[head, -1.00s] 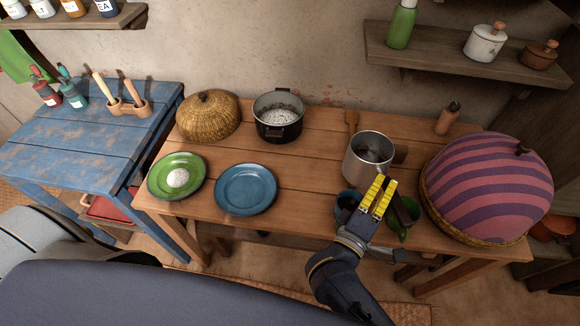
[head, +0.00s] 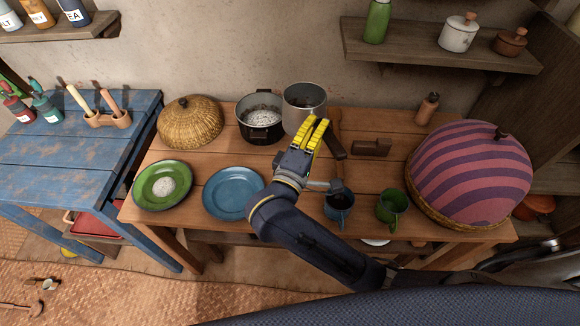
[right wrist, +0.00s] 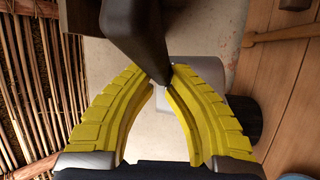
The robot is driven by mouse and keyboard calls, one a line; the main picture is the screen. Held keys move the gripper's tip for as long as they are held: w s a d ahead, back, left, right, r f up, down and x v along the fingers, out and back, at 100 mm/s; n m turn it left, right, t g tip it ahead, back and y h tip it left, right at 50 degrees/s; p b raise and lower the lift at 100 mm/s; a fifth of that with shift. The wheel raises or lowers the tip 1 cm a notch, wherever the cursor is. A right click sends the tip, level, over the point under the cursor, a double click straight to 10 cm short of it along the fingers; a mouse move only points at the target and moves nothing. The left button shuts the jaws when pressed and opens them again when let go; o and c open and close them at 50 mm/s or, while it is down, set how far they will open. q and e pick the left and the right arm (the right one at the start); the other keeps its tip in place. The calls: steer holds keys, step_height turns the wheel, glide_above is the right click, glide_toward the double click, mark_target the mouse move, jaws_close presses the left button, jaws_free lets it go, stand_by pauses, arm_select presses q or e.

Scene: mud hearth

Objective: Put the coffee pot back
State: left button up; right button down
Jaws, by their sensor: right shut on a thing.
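The coffee pot (head: 304,98) is a grey metal pot with a dark handle (head: 335,148). It is upright at the back of the wooden table, just right of the black pot; whether it touches the table I cannot tell. My right gripper (head: 320,122), with yellow fingers, is shut on the handle, in front of the pot and hiding its lower part. In the right wrist view the fingertips (right wrist: 162,82) meet at the dark handle (right wrist: 138,35). My left gripper is not in view.
Close by on the table (head: 290,172) is the black pot (head: 262,133) of white grains. A blue cup (head: 339,206) and green cup (head: 388,207) stand in front, and a brown wooden block (head: 372,147) to the right. A striped dome (head: 470,175) fills the right end.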

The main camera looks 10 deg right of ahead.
step_height(320, 180, down, 20)
steer(key=shift+r, duration=0.15)
stand_by(0.7)
steer(key=c, duration=1.4)
jaws_free()
steer(key=shift+c, duration=0.2)
steer(key=v, duration=1.2)
